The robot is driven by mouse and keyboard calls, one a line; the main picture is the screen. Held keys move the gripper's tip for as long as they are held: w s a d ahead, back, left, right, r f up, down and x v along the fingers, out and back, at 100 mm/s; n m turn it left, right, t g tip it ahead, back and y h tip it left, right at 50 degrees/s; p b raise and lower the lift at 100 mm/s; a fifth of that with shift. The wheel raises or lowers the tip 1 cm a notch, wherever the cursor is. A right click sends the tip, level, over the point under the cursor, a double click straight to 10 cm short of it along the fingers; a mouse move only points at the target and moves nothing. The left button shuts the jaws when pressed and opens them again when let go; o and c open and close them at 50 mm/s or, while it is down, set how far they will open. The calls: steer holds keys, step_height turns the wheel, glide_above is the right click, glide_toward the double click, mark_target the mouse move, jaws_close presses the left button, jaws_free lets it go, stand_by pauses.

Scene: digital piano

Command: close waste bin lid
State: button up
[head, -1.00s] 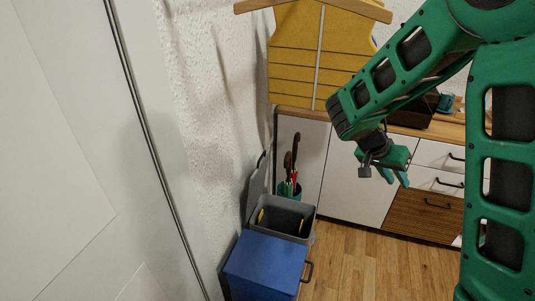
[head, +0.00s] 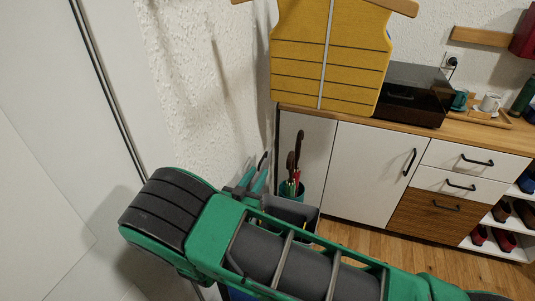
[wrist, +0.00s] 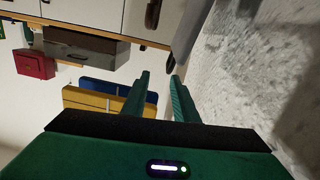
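The grey waste bin (head: 300,211) stands against the wall, with its opening partly showing beyond my arm. In the earlier head view its lid stands raised on the wall side; now only a thin part of the lid's edge shows beside my gripper, the rest hidden. My gripper (head: 250,181) is by the wall at the raised lid, and I cannot tell whether it touches it. In the wrist view, my gripper's (wrist: 160,95) two green fingers stand apart with nothing between them.
A blue box in front of the bin is almost wholly covered by my arm. An umbrella stand (head: 291,189) is just behind the bin. A white cabinet (head: 370,170) stands beyond, under a hanging yellow vest (head: 330,55). The textured wall (head: 195,90) is close on the left.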

mark_target(266, 153)
steer(key=shift+y, duration=0.3)
steer(key=x, duration=0.3)
steer(key=a+x, duration=0.1)
steer(key=x, duration=0.6)
steer(key=shift+w+a, duration=0.15)
steer(key=shift+w, duration=0.25)
jaws_close()
